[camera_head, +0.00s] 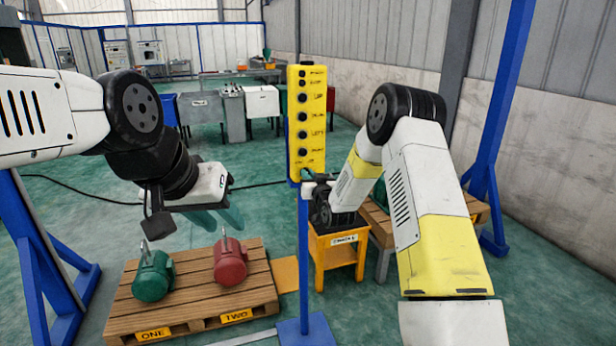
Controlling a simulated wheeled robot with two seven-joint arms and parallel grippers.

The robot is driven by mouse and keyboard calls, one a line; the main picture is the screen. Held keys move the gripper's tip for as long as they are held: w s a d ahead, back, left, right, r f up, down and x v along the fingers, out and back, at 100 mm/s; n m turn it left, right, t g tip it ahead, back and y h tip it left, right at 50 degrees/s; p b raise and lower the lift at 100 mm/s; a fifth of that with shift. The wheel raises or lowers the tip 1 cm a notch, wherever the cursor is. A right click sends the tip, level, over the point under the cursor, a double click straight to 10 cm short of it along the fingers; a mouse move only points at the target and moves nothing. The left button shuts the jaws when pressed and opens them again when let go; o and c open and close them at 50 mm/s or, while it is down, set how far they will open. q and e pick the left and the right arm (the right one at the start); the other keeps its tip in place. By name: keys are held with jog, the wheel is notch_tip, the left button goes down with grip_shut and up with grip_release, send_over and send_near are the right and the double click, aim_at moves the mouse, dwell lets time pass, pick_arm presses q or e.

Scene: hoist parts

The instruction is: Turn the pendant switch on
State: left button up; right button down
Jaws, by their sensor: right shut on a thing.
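The pendant switch (307,112) is a tall yellow box with a column of dark round buttons and labels, upright on a blue post (303,255). No lit button shows. My left gripper (216,217) hangs to the left of the pendant, above the pallet, with two teal fingers apart and nothing between them.
A wooden pallet (190,310) holds a green hoist part (152,280) and a red one (230,265), each with a top ring. A yellow stand (337,262) is under my right arm. Blue uprights (502,110) stand at both sides. Tables and bins are behind.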

jog(key=m, duration=0.4)
jog(key=shift+d+m, duration=0.15)
jog(key=shift+m, duration=0.15)
jog(key=shift+f, duration=0.1)
dwell(0.4)
jog(key=c, duration=1.5)
grip_release()
jog(key=shift+o, duration=0.2)
jog(key=v, duration=0.7)
jog(key=shift+s+d, duration=0.15)
jog(key=shift+s, duration=0.15)
